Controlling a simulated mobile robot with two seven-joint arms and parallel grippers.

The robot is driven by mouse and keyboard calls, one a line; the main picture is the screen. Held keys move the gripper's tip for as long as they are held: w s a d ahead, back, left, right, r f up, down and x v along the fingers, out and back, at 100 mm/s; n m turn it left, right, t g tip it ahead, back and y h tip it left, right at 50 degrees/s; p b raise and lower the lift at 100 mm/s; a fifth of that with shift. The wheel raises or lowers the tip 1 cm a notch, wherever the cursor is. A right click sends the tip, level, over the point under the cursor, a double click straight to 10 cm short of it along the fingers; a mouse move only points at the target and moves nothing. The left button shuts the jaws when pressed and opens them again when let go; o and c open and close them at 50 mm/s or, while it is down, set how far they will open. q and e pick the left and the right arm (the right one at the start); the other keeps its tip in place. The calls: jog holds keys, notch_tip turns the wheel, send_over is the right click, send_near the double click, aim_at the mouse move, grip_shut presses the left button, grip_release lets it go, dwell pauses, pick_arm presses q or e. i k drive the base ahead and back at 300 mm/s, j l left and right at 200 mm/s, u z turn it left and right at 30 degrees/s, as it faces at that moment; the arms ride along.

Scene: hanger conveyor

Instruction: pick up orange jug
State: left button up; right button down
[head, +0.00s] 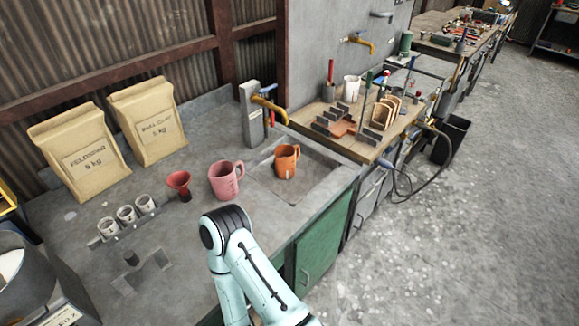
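The orange jug (286,162) stands upright in the shallow sink basin (318,172), below the tap (265,97). Its handle points right in the picture. Nothing is holding it. A pink jug (222,182) stands to its left on the grey counter, outside the basin. One of my pale arms comes up from the bottom edge, with a bent joint in front of the counter. Neither of my grippers is in view, so their state is hidden.
A red funnel (179,182) and several small white cups (127,214) stand left of the pink jug. Two paper sacks (80,152) lean at the back. A tap post (253,115) rises behind the basin. A wooden bench (350,142) with tools lies right. Counter space in front is mostly clear.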

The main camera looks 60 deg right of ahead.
aim_at(285, 156)
jog(key=k+z, duration=0.15)
jog(key=z, duration=0.25)
jog(key=k+z, duration=0.15)
jog(key=z, duration=1.45)
jog(key=i+l+u, duration=0.1)
jog(key=u, duration=0.35)
jog(key=l+u, duration=0.3)
jog(key=u, duration=0.15)
jog(key=i+l+u, duration=0.1)
jog(key=l+u, duration=0.2)
jog(key=u, duration=0.15)
jog(key=l+u, duration=0.45)
jog(key=l, duration=0.6)
jog(key=k+l, duration=0.1)
jog(key=l, duration=0.45)
jog(key=k+l+u, duration=0.1)
jog(key=l, duration=0.45)
